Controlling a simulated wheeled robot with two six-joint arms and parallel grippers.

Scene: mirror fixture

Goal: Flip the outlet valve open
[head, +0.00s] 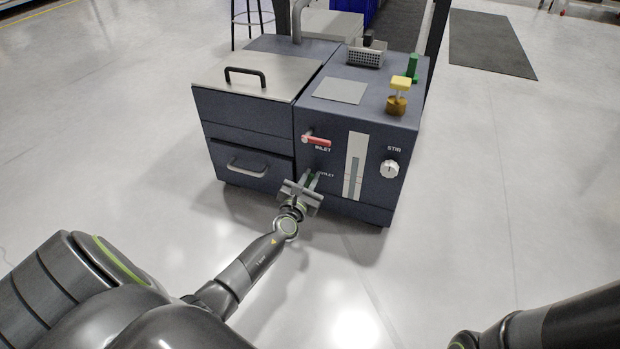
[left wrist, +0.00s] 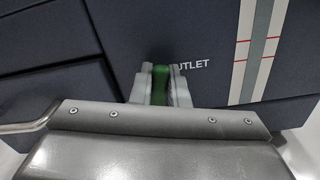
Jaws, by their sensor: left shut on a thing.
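The outlet valve has a green handle (left wrist: 160,85), set low on the front of a dark blue machine (head: 345,150) beside the OUTLET label. My left gripper (head: 308,184) is at this handle. In the left wrist view its two pale fingers (left wrist: 160,88) stand on either side of the green handle and are shut on it. The handle points toward the camera there, and its lower part is hidden by the gripper body. In the head view only a little green shows between the fingers. My right arm enters at the lower right, but its gripper is out of view.
A red inlet handle (head: 317,141) sits above the outlet. A white level gauge (head: 354,165) and a white STIR knob (head: 390,168) are to the right. A drawer handle (head: 248,168) is to the left. The floor in front is clear.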

